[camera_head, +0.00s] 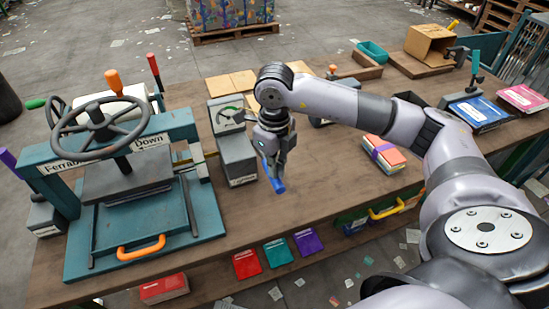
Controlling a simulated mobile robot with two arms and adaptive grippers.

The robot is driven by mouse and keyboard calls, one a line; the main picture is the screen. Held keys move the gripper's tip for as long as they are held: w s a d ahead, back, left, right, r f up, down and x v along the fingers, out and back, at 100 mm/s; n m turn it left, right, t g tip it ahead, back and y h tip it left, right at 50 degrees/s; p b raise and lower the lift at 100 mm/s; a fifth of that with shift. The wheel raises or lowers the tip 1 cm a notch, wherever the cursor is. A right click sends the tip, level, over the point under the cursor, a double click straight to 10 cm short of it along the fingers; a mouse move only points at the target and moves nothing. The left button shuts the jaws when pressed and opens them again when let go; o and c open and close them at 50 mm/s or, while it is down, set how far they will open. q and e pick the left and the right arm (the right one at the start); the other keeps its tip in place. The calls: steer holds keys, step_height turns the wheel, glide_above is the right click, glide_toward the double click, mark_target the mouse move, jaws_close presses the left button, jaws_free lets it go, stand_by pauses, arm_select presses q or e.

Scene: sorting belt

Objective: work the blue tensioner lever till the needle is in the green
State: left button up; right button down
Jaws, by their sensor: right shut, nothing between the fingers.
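The blue tensioner lever (279,185) slants down toward the front beside a grey box (238,158). A dial gauge (228,114) with a green arc stands on the box; its needle is too small to read. My right gripper (273,151) points down at the upper end of the lever, just right of the box. It is shut with nothing between its fingers. It overlaps the lever in the picture, and I cannot tell whether they touch. The lever's pivot is hidden behind the gripper. My left gripper is not in view.
A teal press with a handwheel (98,130) and orange handle (141,247) fills the left of the wooden table. Bundled colored cards (384,153) lie right of the lever.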

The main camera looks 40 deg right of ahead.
step_height(320, 180, up, 10)
steer(key=p, duration=0.6)
steer(key=shift+r, duration=0.2)
stand_by(0.7)
